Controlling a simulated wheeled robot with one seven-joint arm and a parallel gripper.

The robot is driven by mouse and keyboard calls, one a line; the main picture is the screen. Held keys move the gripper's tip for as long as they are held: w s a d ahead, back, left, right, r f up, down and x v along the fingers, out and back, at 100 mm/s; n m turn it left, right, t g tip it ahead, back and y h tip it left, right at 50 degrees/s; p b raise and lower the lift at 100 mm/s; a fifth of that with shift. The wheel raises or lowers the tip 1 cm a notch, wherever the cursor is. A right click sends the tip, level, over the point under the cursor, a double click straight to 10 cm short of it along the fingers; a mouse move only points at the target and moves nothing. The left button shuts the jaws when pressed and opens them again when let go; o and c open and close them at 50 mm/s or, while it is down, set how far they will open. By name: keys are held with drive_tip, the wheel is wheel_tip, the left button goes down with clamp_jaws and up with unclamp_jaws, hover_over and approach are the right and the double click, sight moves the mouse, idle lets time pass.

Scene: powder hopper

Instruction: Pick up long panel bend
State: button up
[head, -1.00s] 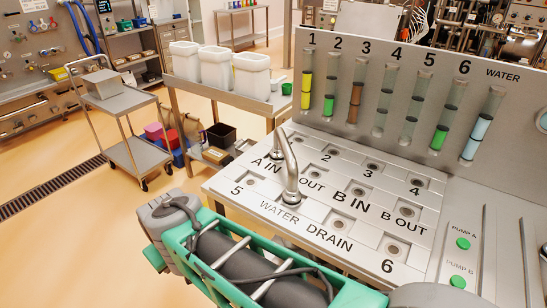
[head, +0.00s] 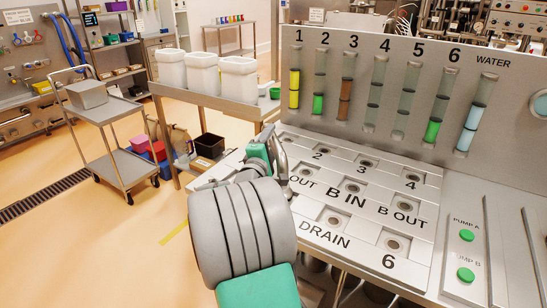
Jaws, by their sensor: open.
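The long panel bend (head: 281,160) is a curved metal pipe standing on the left part of the sloped steel panel (head: 330,208), near the A IN and WATER ports. My green and grey arm reaches in from the bottom and covers most of the bend and the labels around it. My gripper (head: 268,160) is at the bend, its jaws open and mostly hidden by my own wrist. I cannot tell whether the jaws are around the bend or just beside it, or whether they touch it.
The upright back panel (head: 400,85) carries numbered tubes of coloured liquid behind the ports. Green pump buttons (head: 467,235) are at the right. A steel table with white containers (head: 238,78) stands behind left, and a trolley (head: 112,115) further left. Ports 3, 4 and B OUT are clear.

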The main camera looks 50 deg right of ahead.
drive_tip(key=shift+w+d, duration=0.2)
drive_tip(key=shift+d, duration=0.3)
drive_tip(key=shift+c, duration=0.4)
clamp_jaws()
idle(0.5)
drive_tip(key=shift+r, duration=0.15)
